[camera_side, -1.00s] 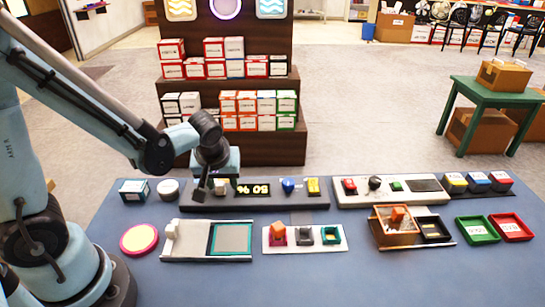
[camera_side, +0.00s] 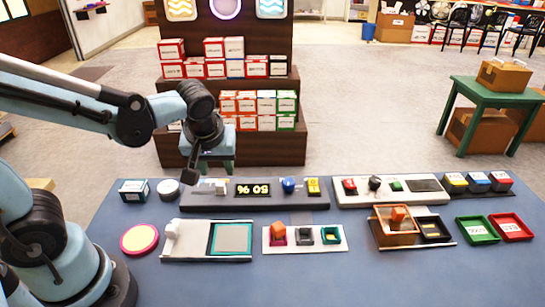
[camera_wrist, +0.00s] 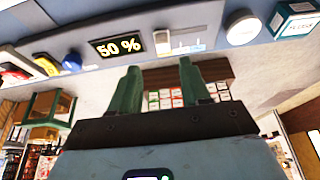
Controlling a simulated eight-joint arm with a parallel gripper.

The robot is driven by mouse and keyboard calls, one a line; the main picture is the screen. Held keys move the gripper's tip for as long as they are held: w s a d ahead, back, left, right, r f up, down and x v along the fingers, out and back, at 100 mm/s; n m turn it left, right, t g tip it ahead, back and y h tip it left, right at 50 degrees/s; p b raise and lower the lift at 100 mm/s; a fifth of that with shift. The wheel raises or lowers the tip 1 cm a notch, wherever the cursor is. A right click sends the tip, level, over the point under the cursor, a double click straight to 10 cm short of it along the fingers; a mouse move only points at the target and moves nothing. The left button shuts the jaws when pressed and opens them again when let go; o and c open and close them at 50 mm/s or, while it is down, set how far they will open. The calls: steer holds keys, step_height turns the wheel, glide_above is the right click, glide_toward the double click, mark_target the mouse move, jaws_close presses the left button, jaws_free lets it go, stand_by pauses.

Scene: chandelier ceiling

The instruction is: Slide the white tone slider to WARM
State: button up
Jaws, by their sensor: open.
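The white tone slider (camera_side: 222,186) is a small white knob on the dark control panel (camera_side: 268,204), just left of the display reading 50 %. In the wrist view the slider (camera_wrist: 162,40) stands beside the display, at one end of a pale strip (camera_wrist: 186,47). Any WARM lettering is too small to read. My gripper (camera_side: 212,165) is open and empty, raised above and behind the panel's left part. In the wrist view its two green fingers (camera_wrist: 160,85) are spread apart, clear of the slider.
The panel also carries the display (camera_side: 253,190), a blue knob (camera_side: 289,185) and a yellow switch (camera_side: 313,187). A white round button (camera_side: 168,188) and a teal-white box (camera_side: 133,191) stand to its left. A shelf of boxes (camera_side: 270,145) is behind the table.

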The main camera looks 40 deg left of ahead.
steer(key=shift+v, duration=2.45)
steer(key=m+t+h, duration=0.1)
steer(key=m, duration=0.2)
steer(key=m+t+h, duration=0.1)
steer(key=m, duration=0.2)
steer(key=s+m+t+h, duration=0.1)
steer(key=m+t, duration=0.1)
steer(key=m, duration=0.1)
steer(key=shift+d+f, duration=0.2)
steer(key=shift+d, duration=0.05)
